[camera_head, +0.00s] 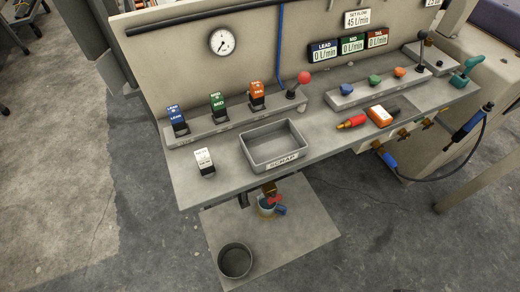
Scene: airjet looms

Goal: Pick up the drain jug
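A dark grey, round, open-topped container (235,262), which looks like the drain jug, stands upright on the low plate near the bottom of the picture. Its inside looks dark and empty, and no handle is clear to see. Above and right of it, under the bench edge, is a small drain fitting (267,206) with brown, red and blue parts. The container stands apart from this fitting. My gripper does not show in this view.
The low grey plate (310,235) is bare to the right. The bench (330,150) overhangs its back, carrying a scrap tray (274,148), a white-labelled block (204,161), an orange handheld device (379,116) and a red-ended tool (352,121). A hose loops at right.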

